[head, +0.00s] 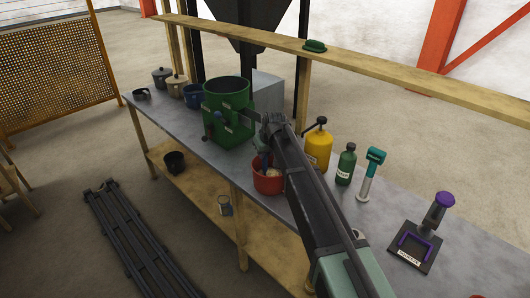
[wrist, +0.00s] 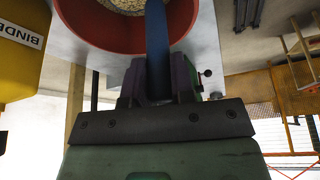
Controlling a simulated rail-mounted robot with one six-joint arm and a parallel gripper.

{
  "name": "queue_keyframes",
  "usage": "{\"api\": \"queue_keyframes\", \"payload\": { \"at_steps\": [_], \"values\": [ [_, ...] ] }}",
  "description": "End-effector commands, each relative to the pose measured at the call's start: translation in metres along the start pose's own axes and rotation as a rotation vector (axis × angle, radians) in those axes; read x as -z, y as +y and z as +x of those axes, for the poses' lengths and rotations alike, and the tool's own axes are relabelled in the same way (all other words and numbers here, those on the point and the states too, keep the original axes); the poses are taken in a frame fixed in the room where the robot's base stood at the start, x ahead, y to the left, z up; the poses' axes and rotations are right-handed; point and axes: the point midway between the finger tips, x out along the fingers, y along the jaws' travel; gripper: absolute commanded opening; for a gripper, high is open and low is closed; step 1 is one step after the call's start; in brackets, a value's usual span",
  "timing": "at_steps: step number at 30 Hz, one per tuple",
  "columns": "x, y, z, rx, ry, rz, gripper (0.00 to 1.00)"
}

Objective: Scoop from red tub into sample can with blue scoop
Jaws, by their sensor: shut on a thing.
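The red tub (head: 268,187) stands on the grey bench, left of the yellow can. In the wrist view the red tub (wrist: 190,22) fills the top and holds pale granules (wrist: 122,4). My gripper (head: 264,150) is just above the tub. In the wrist view my gripper (wrist: 158,88) has its purple fingers shut on the blue scoop (wrist: 156,50). The scoop's shaft reaches over the tub's rim to the granules; its bowl is out of sight.
A large green container (head: 228,100) stands left of the tub. The yellow binder can (head: 318,148), a green bottle (head: 346,165) and a teal-topped tool (head: 370,175) stand to the right. Several lidded pots stand far left. A wooden rail (head: 400,72) runs behind the bench.

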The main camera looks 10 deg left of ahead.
Motion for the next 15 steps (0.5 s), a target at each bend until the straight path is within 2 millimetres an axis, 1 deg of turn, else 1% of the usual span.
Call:
{"api": "queue_keyframes", "payload": {
  "at_steps": [5, 15],
  "values": [
    [0.001, 0.0, -0.003, 0.0, 0.0, 0.0, 0.0],
    [0.01, 0.0, -0.025, 0.0, 0.0, 0.0, 0.0]
  ]
}}
